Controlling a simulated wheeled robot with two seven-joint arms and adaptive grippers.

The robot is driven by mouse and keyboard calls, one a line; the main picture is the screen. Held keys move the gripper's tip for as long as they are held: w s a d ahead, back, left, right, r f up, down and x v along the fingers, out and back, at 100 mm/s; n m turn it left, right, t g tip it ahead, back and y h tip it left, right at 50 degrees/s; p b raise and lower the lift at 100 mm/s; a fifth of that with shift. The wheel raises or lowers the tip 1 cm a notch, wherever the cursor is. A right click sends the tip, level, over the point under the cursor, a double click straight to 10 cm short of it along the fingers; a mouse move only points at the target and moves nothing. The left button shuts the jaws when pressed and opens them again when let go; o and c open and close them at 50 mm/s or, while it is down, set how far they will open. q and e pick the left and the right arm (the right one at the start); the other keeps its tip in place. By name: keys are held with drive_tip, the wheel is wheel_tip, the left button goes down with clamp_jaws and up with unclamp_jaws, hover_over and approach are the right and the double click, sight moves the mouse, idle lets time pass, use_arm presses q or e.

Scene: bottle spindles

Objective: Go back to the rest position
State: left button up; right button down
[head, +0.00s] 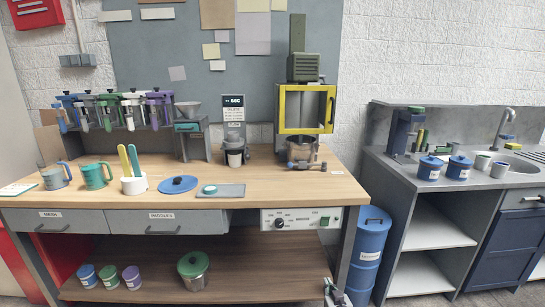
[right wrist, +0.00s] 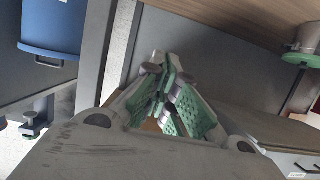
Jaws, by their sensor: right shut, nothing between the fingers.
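My right gripper (head: 335,290) shows at the bottom edge of the head view, below the workbench's front edge and in front of the lower shelf. In the right wrist view its fingers (right wrist: 165,103) with green pads are closed together, with nothing held between them. My left gripper does not show in the head view. The workbench (head: 270,185) has a wooden top, and its near leg and panel stand behind the gripper in the wrist view.
A blue barrel (head: 368,250) stands right of the bench; it shows in the wrist view (right wrist: 52,30) too. A grey sink counter (head: 435,190) is further right. Mugs, a lid and a steel pot (head: 303,150) stand on the bench. Canisters (head: 193,268) stand on the lower shelf.

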drive_tip(key=s+f+n+g+p, duration=0.1)
drive_tip(key=s+f+g+p, duration=0.4)
drive_tip(key=s, duration=0.9)
drive_tip(key=s+a+f+g+p, duration=0.1)
drive_tip(key=s+f+g, duration=0.4)
drive_tip(key=s, duration=0.8)
drive_tip(key=s+f+n+g+p, duration=0.1)
drive_tip(key=s+f+g+p, duration=0.45)
drive_tip(key=s, duration=0.85)
use_arm(q)
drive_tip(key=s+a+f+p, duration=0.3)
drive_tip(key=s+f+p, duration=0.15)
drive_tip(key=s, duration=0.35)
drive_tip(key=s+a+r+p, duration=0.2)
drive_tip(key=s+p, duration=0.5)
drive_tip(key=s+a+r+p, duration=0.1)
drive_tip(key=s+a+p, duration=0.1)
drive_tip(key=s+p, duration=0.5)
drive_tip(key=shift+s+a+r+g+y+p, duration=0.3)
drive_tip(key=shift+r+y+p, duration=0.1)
drive_tip(key=shift+p, duration=0.15)
use_arm(e)
drive_tip(key=s+d+t, duration=0.1)
drive_tip(key=s+d, duration=0.2)
drive_tip(key=s, duration=0.6)
drive_tip(key=s+d+t, duration=0.1)
drive_tip(key=s+d, duration=0.2)
drive_tip(key=s, duration=0.7)
drive_tip(key=shift+s+r+h, duration=0.2)
drive_tip(key=shift+r+h, duration=0.2)
